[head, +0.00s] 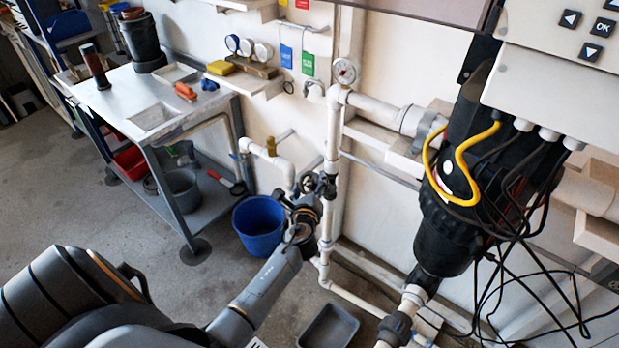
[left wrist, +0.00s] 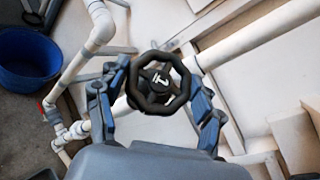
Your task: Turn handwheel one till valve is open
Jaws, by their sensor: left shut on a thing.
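Handwheel one (left wrist: 159,82) is a black, roughly octagonal wheel with a white mark on its hub, in the middle of the left wrist view. It sits in front of white pipework. My left gripper (left wrist: 157,92) has one finger on each side of the wheel and is shut on its rim. In the head view, my left gripper (head: 308,200) is at the vertical white pipe (head: 333,130). There the wheel is small, dark and largely hidden by the gripper. Whether the valve is open cannot be told. My right gripper is not in view.
A blue bucket (head: 259,226) stands on the floor just left of my left gripper. A grey tray (head: 328,328) lies below. A metal workbench (head: 108,100) stands at the left. The black reactor (head: 447,235) with loose cables is at the right. A pressure gauge (head: 344,71) sits above.

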